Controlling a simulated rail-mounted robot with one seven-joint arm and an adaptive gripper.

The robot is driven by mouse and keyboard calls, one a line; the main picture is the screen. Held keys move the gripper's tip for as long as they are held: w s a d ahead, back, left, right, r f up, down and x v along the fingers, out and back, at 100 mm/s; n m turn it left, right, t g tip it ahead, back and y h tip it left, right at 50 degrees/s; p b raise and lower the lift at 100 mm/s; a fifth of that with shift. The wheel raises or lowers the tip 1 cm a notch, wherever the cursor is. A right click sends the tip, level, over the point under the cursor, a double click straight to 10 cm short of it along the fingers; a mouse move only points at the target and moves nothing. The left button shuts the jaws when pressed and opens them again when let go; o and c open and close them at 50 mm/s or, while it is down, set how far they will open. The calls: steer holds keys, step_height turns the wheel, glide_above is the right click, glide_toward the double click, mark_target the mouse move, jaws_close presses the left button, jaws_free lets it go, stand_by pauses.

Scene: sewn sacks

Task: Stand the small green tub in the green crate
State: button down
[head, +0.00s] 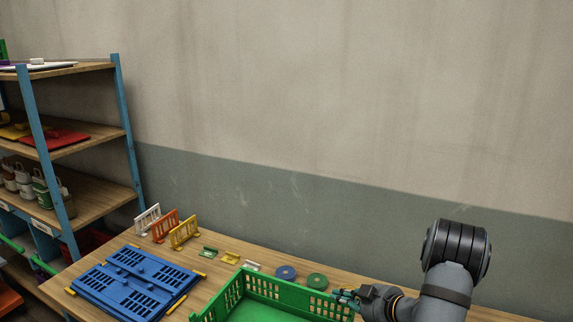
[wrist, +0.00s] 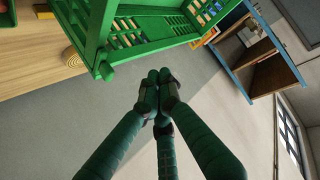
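The green crate (head: 292,293) stands on the wooden bench at the bottom of the head view, cut off by the frame edge; its slotted wall is empty-looking where it shows. In the wrist view the crate (wrist: 97,38) fills the upper left to centre. My gripper (head: 346,297) is at the crate's right side in the head view. In the wrist view my gripper (wrist: 158,84) has its fingertips together with nothing seen between them, apart from the crate's edge in the picture. I cannot make out a small green tub in either view.
A folded blue crate (head: 135,283) lies left of the green crate. White, orange and yellow racks (head: 166,226) stand behind it. A shelf (head: 95,195) with several small containers stands at left.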

steer(key=s+d+f+m+h+b, duration=0.1)
steer(key=s+d+f+b, duration=0.1)
steer(key=s, duration=0.4)
steer(key=s+d+f+m+t+h+b, duration=0.1)
steer(key=s+d+f+b, duration=0.1)
steer(key=s+d+b, duration=0.2)
steer(key=s+d+f+m+t+h+b, duration=0.1)
steer(key=s+d+f+m+b, duration=0.1)
steer(key=s+b, duration=0.4)
steer(key=shift+s+d+f+h, duration=0.1)
steer(key=shift+s+d+f, duration=0.2)
steer(key=shift+s, duration=0.35)
steer(key=shift+s+d+f+h, duration=0.1)
steer(key=shift+s+d, duration=0.25)
steer(key=shift+s, duration=0.3)
steer(key=shift+s+d+f+h, duration=0.1)
steer(key=shift+s+d+f, duration=0.2)
steer(key=shift+s, duration=0.35)
steer(key=shift+s+a+f+b, duration=0.1)
steer(key=shift+s+b, duration=0.15)
steer(key=shift+s, duration=0.3)
steer(key=shift+s+a+f+b, duration=0.1)
steer(key=shift+s+b, duration=0.1)
steer(key=shift+s, duration=0.3)
steer(key=shift+w+d+r, duration=0.1)
